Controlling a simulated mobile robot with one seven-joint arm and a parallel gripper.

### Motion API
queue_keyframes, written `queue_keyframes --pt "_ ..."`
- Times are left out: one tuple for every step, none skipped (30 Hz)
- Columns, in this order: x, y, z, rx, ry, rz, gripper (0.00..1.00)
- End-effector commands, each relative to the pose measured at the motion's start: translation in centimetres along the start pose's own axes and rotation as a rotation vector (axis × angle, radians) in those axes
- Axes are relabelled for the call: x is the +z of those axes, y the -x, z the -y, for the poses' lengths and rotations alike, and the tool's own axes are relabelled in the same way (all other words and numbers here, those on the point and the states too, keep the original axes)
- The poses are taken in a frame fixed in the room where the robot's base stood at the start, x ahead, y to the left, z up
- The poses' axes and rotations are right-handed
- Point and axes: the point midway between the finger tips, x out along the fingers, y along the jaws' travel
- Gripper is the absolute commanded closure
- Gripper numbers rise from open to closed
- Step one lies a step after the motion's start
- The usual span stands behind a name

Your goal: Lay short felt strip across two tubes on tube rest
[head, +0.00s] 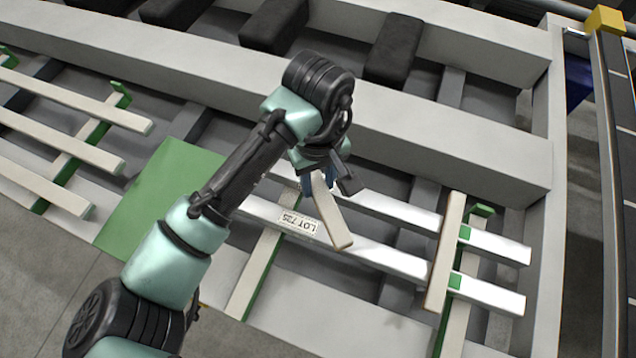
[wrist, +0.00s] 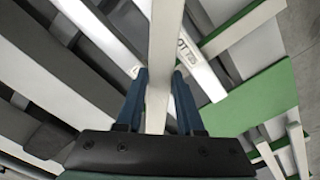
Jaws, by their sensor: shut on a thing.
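My gripper (head: 319,182) is shut on a short beige felt strip (head: 334,222), which also shows between the blue fingers in the wrist view (wrist: 162,45). I cannot tell whether the strip touches the tubes. The far white tube (head: 392,212) runs parallel behind it, partly hidden by my gripper. Both tubes lie on the tube rest, whose beige cross bar (head: 257,258) with green edging shows below them. Another beige strip (head: 446,247) lies across both tubes near their right ends.
A green panel (head: 150,200) lies left of the tubes. Several beige bars (head: 75,147) lie on green-edged supports farther left. Behind is a grey frame beam (head: 440,147) with dark blocks (head: 393,48) beyond. A rail with a yellow block (head: 605,20) stands at the right.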

Motion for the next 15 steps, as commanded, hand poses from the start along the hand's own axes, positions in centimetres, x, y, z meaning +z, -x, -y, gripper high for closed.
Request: queue_keyframes --pt "-0.1 0.1 0.0 0.000 0.004 -0.001 1.00" --pt "-0.1 0.1 0.0 0.000 0.005 -0.001 1.00" --pt "-0.1 0.0 0.0 0.000 0.006 -0.001 1.00" --pt "-0.1 -0.1 0.0 0.000 0.006 -0.001 1.00" --pt "-0.1 -0.1 0.0 0.000 0.006 -0.001 1.00" --pt "-0.1 -0.3 0.0 0.000 0.006 -0.001 1.00" --pt "-0.1 -0.5 0.0 0.000 0.006 -0.001 1.00" --pt "-0.1 -0.7 0.0 -0.001 0.006 -0.001 1.00" --pt "-0.1 -1.0 0.0 -0.001 0.005 -0.002 1.00" --pt "-0.1 -1.2 0.0 -0.001 0.005 -0.002 1.00" --pt "-0.1 -1.5 0.0 -0.001 0.005 -0.002 1.00" --pt "-0.1 -1.9 0.0 -0.001 0.005 -0.001 1.00" --pt "-0.1 -2.2 0.0 -0.001 0.004 -0.001 1.00" --pt "-0.1 -2.5 0.0 -0.001 0.004 -0.001 1.00" --pt "-0.1 -2.9 0.0 -0.001 0.004 -0.001 1.00"
